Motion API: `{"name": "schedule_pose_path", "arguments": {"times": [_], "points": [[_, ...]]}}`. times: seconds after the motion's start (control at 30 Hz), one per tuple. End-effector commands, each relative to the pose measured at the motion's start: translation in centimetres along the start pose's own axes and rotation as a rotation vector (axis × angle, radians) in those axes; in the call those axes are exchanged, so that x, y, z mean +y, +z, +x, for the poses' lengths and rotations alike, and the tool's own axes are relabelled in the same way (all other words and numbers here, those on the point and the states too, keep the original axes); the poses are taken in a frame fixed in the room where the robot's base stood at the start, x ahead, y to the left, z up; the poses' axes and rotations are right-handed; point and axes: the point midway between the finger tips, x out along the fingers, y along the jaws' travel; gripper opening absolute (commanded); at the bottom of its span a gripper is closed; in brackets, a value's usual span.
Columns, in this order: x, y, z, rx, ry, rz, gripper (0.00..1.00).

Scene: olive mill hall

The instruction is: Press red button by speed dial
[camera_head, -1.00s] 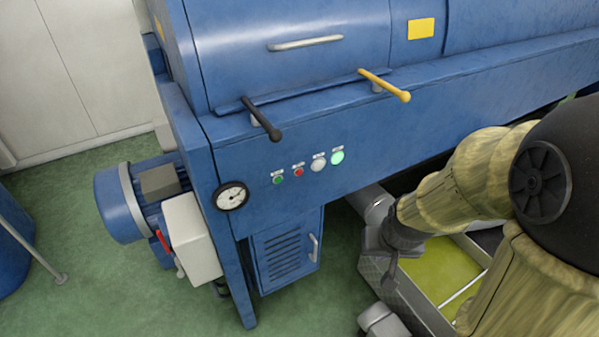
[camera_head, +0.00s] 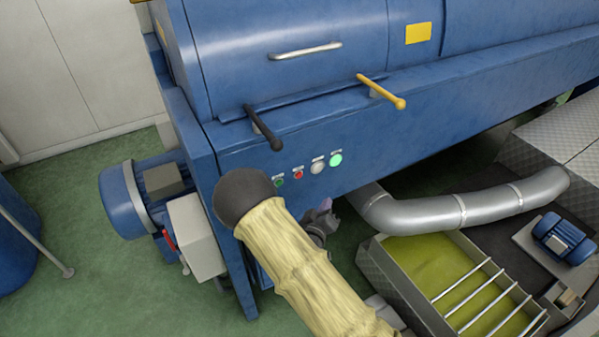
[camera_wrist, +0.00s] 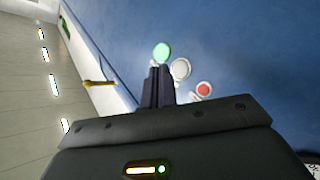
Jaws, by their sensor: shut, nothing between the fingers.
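The red button (camera_head: 298,174) is on the blue machine's front panel, in a row between a small green button (camera_head: 279,182) and a whitish button (camera_head: 318,167). A lit green lamp (camera_head: 336,160) ends the row at the right. The red button also shows in the wrist view (camera_wrist: 203,90), right of my gripper (camera_wrist: 160,70). There the shut, empty fingers point towards the panel, just below the lit green lamp and beside the whitish button. In the head view my gripper (camera_head: 324,207) is below the row, partly hidden by my arm. My arm hides the dial.
A black lever (camera_head: 262,128) and a yellow lever (camera_head: 381,92) stick out above the buttons. A grey pipe (camera_head: 462,209) and a vat of green-yellow liquid (camera_head: 430,262) lie at the lower right. A blue motor (camera_head: 125,200) stands at the left.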

Motion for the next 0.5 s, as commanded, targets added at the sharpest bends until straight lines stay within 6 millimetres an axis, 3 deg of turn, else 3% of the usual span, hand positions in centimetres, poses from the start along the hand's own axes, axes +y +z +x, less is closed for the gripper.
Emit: {"name": "schedule_pose_path", "arguments": {"times": [0.2, 0.5], "points": [[-0.8, -1.8, -1.4, 0.165, 0.087, -0.107, 0.00], [-0.8, -1.9, -1.5, 0.171, 0.092, -0.110, 0.00]]}}
